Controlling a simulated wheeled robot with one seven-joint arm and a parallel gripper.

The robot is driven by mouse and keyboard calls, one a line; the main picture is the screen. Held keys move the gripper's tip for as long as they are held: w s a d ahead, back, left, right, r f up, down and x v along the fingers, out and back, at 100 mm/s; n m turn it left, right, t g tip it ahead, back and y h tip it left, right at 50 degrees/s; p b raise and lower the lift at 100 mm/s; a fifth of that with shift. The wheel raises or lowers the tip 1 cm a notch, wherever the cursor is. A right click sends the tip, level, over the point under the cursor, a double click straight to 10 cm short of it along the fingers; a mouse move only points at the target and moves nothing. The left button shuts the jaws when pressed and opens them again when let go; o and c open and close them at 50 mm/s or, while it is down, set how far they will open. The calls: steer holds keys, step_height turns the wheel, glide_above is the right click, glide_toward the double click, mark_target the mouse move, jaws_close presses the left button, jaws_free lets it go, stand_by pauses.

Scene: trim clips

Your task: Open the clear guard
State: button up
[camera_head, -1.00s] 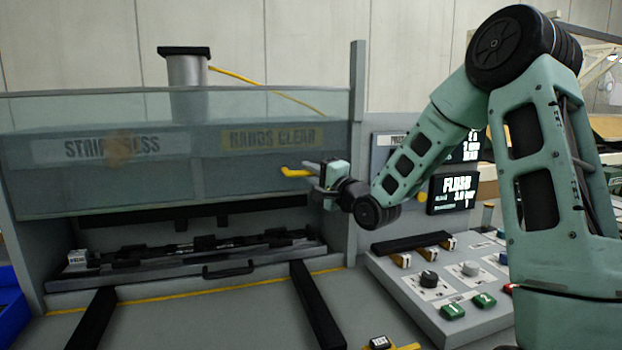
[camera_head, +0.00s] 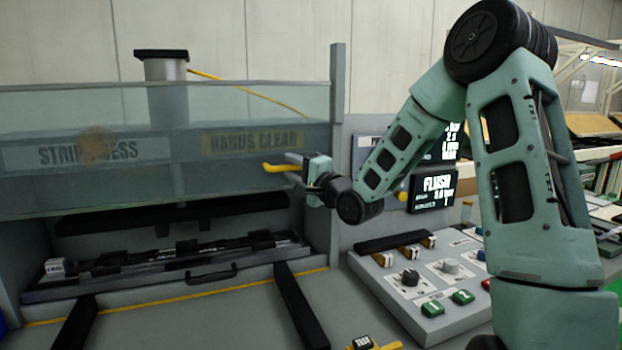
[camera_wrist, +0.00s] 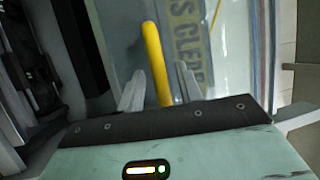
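The clear guard (camera_head: 60,108) is a wide transparent panel across the front of the press. Its lower edge hangs above the bed, leaving a gap with a dark bar showing. A yellow handle (camera_head: 279,167) sticks out at the guard's right side. My gripper (camera_head: 297,168) comes in from the right at that handle. In the wrist view, the handle (camera_wrist: 153,60) runs lengthwise between my two fingers (camera_wrist: 160,85). The left finger lies very close to it and a gap shows beside the right finger. Contact is not clear. The gripper body hides the handle's near end.
A "HANDS CLEAR" sign (camera_head: 252,142) shows through the guard. A grey post (camera_head: 337,130) stands at its right edge. Below are a black drawer-type handle (camera_head: 212,275) and two black rails (camera_head: 300,305). A control panel (camera_head: 420,285) with knobs and green buttons sits at the right.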

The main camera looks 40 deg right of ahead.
steer(key=b+v, duration=1.1)
steer(key=v, duration=0.6)
steer(key=shift+b, duration=0.35)
